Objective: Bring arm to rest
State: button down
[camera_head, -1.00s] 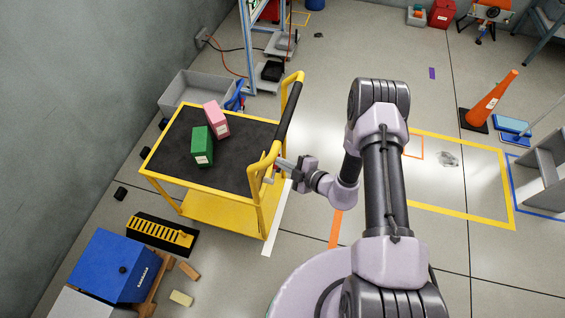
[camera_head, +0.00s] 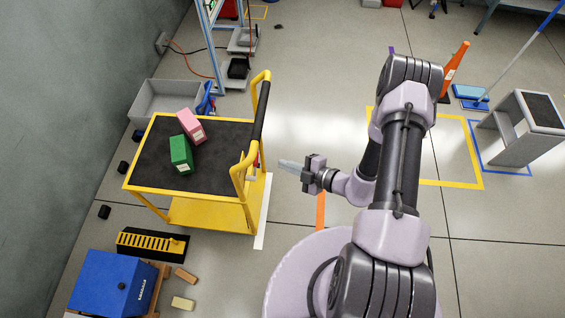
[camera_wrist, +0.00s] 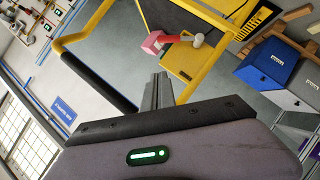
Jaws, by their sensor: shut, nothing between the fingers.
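My gripper (camera_head: 287,164) is shut and empty in the head view. It is held in the air just right of the yellow cart's handle, with a visible gap between the fingertips and the cart. My arm is bent, with the elbow raised at the right. In the wrist view the closed fingers (camera_wrist: 158,90) point toward the yellow cart frame (camera_wrist: 205,22).
The yellow cart (camera_head: 190,190) carries a green box (camera_head: 181,154) and a pink box (camera_head: 190,124). A blue box (camera_head: 112,282) and small wooden blocks lie at the lower left. An orange cone (camera_head: 453,68) and a grey step stool (camera_head: 530,125) stand right.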

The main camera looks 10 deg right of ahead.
jog(key=s+a+r+n+g+y+b, duration=0.15)
jog(key=a+r+n+g, duration=0.25)
jog(key=r+n, duration=0.6)
jog(key=s+a+r+n+g+y+b, duration=0.1)
jog(key=s+a+r+n+g+b, duration=0.2)
jog(key=r+n, duration=0.7)
jog(key=s+d+r+n+t+h+b, duration=0.1)
jog(key=s+r+n+h, duration=0.4)
jog(key=n, duration=0.9)
jog(key=s+d+r+n+t+h+b, duration=0.2)
jog(key=s+d+r+n+h, duration=0.2)
jog(key=s+n, duration=0.4)
jog(key=r+n+h, duration=0.1)
jog(key=n, duration=0.5)
jog(key=shift+b, duration=0.3)
